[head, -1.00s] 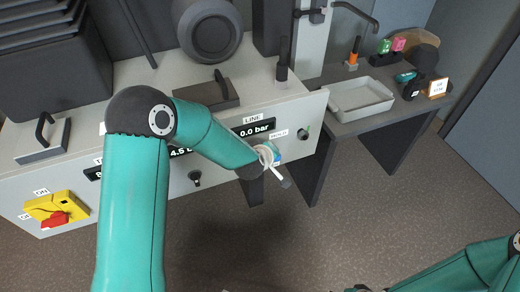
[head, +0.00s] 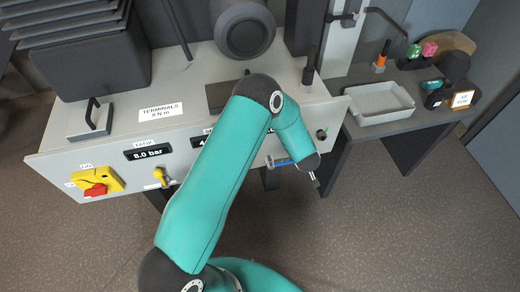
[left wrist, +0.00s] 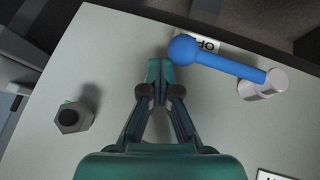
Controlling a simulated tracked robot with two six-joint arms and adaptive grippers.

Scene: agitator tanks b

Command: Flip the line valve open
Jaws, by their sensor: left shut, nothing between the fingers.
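The line valve has a blue lever (left wrist: 222,61) with a ball end, on a silver pivot (left wrist: 262,84). In the left wrist view the lever runs from the pivot at right to its ball, which partly covers a white label (left wrist: 205,43) reading "OP". The lever also shows small in the head view (head: 282,162), beside my left wrist. My left gripper (left wrist: 155,70) is shut and empty, its fingertips left of the ball with a small gap in the picture. It shows in the head view too (head: 314,179). My right gripper is out of view.
A dark hexagonal knob (left wrist: 74,117) stands on the panel (left wrist: 120,50). The head view shows a yellow lever (head: 161,178), a yellow and red switch (head: 97,182), a grey tray (head: 380,103) on the side bench and a pressure display (head: 148,152) reading 8.0 bar. My left arm hides the line display.

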